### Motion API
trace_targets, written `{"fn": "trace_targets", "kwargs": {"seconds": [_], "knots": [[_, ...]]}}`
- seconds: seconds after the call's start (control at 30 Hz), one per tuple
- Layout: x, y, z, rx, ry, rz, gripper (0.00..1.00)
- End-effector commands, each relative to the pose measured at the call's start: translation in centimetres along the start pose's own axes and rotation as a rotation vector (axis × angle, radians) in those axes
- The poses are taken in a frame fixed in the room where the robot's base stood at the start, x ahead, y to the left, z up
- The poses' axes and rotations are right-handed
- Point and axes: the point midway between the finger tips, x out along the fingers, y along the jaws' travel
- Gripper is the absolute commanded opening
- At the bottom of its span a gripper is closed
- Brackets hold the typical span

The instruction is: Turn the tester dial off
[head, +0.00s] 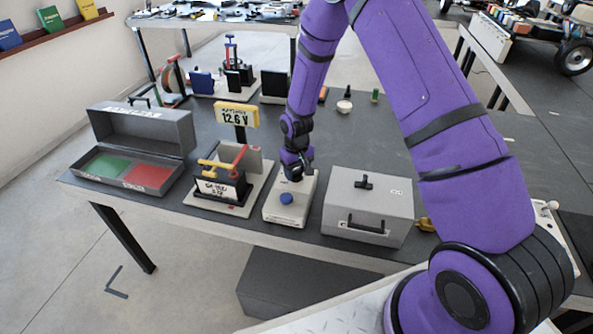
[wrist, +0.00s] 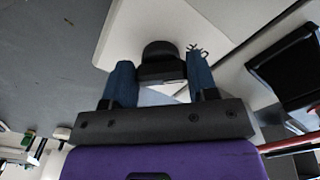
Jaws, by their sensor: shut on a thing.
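The tester (head: 284,214) is a pale box on the dark bench, left of the grey lidded case, with a blue round knob (head: 287,198) on its front part. My gripper (head: 297,177) points down onto the rear part of the tester's top. In the wrist view, a black dial (wrist: 160,52) stands on the pale tester face (wrist: 192,22) between the two blue fingers of my gripper (wrist: 160,72). The fingers are shut on the dial. Small dark marks are printed beside the right finger. In the head view my gripper hides the dial.
A battery stand with a yellow "12.6 V" display (head: 237,115) is close on the left. The grey case (head: 367,207) is close on the right. An open grey box (head: 138,150) with green and red pads sits farther left. Bare bench lies behind the case.

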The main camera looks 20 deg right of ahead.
Motion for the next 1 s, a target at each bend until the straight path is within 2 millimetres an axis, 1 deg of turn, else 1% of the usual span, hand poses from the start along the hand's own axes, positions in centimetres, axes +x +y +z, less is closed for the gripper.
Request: {"fn": "trace_targets", "kwargs": {"seconds": [0.5, 0.53, 0.63, 0.9, 1.0], "knots": [[-0.05, 0.04, -0.09, -0.023, 0.002, 0.000, 0.29], [-0.05, 0.04, -0.09, -0.023, 0.002, 0.001, 0.55], [-0.04, 0.03, -0.07, -0.023, 0.002, 0.000, 0.78], [-0.06, 0.01, -0.04, -0.022, 0.001, 0.000, 0.79], [-0.54, 0.01, -0.08, -0.021, 0.002, 0.000, 0.79]]}}
